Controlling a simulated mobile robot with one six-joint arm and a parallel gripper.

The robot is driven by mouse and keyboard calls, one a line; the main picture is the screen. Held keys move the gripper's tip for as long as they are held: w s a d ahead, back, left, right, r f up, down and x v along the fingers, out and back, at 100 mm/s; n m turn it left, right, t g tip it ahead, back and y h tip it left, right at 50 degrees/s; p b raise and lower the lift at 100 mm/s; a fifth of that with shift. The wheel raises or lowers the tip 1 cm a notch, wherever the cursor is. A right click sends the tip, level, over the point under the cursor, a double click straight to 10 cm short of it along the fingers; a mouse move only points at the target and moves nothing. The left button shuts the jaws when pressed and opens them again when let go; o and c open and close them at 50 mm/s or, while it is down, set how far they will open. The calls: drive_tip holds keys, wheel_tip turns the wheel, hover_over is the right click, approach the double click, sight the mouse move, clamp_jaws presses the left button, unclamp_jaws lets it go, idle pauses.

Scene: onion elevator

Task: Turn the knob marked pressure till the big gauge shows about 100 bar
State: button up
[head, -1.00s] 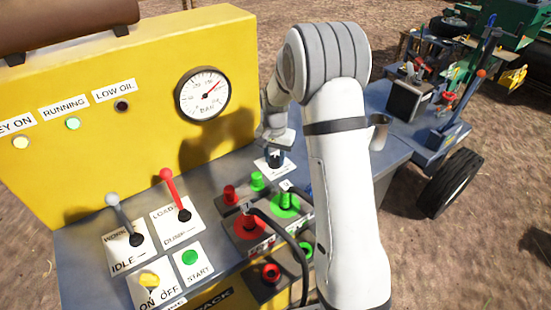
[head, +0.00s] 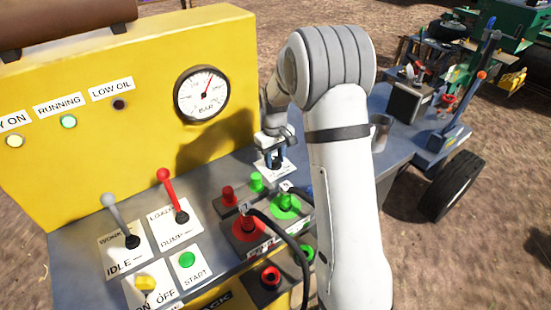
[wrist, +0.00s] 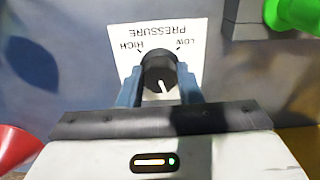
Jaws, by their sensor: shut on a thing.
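The black pressure knob (wrist: 158,66) sits on a white plate (wrist: 188,30) marked PRESSURE, HIGH and LOW, upside down in the wrist view. Its white line points toward the bottom of that view, slightly right. My gripper (wrist: 160,88) is shut on the knob, one blue finger on each side. In the head view my gripper (head: 275,157) is at the plate, below and right of the gauge, and mostly hides the knob. The big round gauge (head: 201,95) is on the yellow panel; its red needle points up and slightly right. Its numbers are too small to read.
A red lever (head: 166,180) and a grey lever (head: 112,205) stand left on the console. Red couplings (head: 248,222) and green couplings (head: 284,203) with a black hose (head: 298,250) are close in front of my gripper. The yellow panel rises behind.

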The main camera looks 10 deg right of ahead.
sight(275, 158)
drive_tip(key=n, duration=0.4)
drive_tip(key=shift+w+r+n, duration=0.2)
drive_tip(key=shift+n, duration=0.1)
drive_tip(key=shift+n+b, duration=0.4)
drive_tip(key=shift+n, duration=1.5)
drive_tip(key=o, duration=1)
drive_tip(key=shift+s+f, duration=0.1)
drive_tip(key=shift+f, duration=0.05)
drive_tip(key=shift+c, duration=0.2)
wheel_tip(275, 158, up, 8)
drive_tip(key=shift+f, duration=0.25)
drive_tip(key=shift+r, duration=0.2)
